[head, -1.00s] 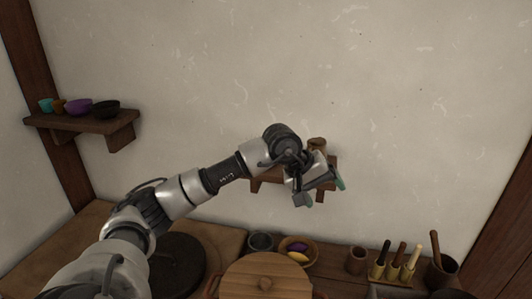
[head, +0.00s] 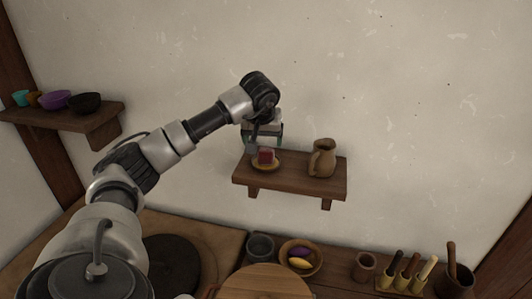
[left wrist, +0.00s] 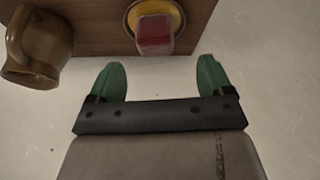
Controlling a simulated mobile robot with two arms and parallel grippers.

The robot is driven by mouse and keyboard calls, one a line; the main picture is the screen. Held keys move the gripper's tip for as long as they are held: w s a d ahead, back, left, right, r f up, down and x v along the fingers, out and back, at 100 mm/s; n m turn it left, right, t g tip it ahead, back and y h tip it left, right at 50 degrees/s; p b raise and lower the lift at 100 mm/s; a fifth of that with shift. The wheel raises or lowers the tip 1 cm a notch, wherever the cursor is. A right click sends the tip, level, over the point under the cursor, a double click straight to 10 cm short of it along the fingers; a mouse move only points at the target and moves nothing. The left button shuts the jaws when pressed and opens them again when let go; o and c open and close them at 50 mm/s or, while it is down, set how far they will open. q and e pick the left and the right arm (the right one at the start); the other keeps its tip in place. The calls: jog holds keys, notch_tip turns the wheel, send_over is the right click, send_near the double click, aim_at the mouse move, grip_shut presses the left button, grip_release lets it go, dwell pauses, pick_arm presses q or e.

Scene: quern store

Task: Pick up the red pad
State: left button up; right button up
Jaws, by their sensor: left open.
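The red pad (head: 265,156) is a small red block on a yellow dish (head: 267,167), near the left end of a small wooden wall shelf (head: 303,183). In the left wrist view the red pad (left wrist: 154,33) and the yellow dish (left wrist: 172,9) show at the top, near the shelf edge. My left gripper (head: 264,142) is close to the pad, apart from it. In the left wrist view its two green fingertips (left wrist: 160,75) are spread and empty, with the pad beyond the gap between them. My right gripper is not in view.
A brown jug (head: 322,160) stands on the same shelf, right of the dish. Below are a bowl with purple and yellow items (head: 300,258), a dark cup (head: 260,246) and a round wooden lid (head: 266,283). Another shelf (head: 66,118) with several bowls is at the left.

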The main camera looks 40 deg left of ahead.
aim_at(266, 150)
pick_arm(q)
jog(key=p+x, duration=0.1)
jog(key=x, duration=0.3)
jog(key=p+x, duration=0.1)
jog(key=x, duration=0.1)
jog(key=shift+w+d+f+p, duration=0.1)
jog(key=shift+d+p, duration=0.25)
jog(key=shift+w+a+f, duration=0.2)
jog(key=shift+f, duration=0.25)
jog(key=shift+r, duration=0.1)
jog(key=c, duration=1)
